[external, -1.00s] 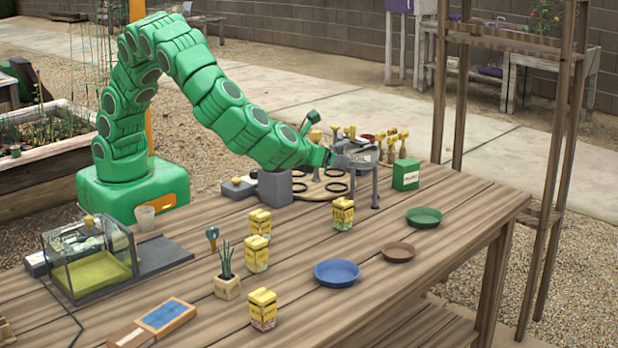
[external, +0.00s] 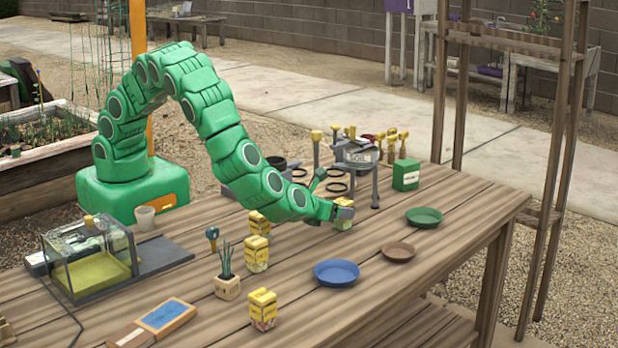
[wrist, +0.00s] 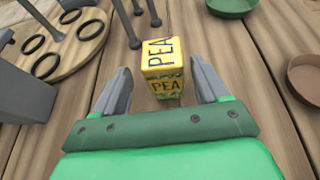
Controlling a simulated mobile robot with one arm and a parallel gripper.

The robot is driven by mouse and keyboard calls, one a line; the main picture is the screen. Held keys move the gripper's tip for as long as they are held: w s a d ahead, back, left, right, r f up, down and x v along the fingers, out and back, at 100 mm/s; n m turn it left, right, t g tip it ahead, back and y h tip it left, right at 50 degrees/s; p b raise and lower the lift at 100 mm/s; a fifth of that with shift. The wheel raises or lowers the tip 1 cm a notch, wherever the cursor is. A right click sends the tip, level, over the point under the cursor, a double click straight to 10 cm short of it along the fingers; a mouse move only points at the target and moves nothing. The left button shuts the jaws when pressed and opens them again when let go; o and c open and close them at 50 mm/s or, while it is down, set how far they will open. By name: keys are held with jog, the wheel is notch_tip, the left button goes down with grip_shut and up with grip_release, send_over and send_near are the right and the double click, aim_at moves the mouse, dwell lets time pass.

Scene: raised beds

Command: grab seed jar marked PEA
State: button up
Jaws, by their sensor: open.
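The seed jar marked PEA (wrist: 165,87) stands upright on the wooden table in the wrist view, with yellow lid and label reading PEA. My gripper (wrist: 160,82) is open, with one grey finger on each side of the jar and visible gaps between. The jar is not gripped. In the external view my gripper (external: 338,212) is at this jar (external: 345,224) and hides much of it. Three other yellow-lidded jars stand to its left: one at the back (external: 259,223), one in the middle (external: 256,254) and one in front (external: 263,309). Their labels are not readable.
A blue dish (external: 336,273), a brown dish (external: 398,252) and a green dish (external: 424,217) lie to the right and front. A green box (external: 405,174) and a stand with grey legs (external: 375,185) are behind. A small potted plant (external: 227,286) stands left.

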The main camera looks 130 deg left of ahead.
jog(key=shift+w+x, duration=0.2)
jog(key=shift+x, duration=2.3)
jog(key=c, duration=1.1)
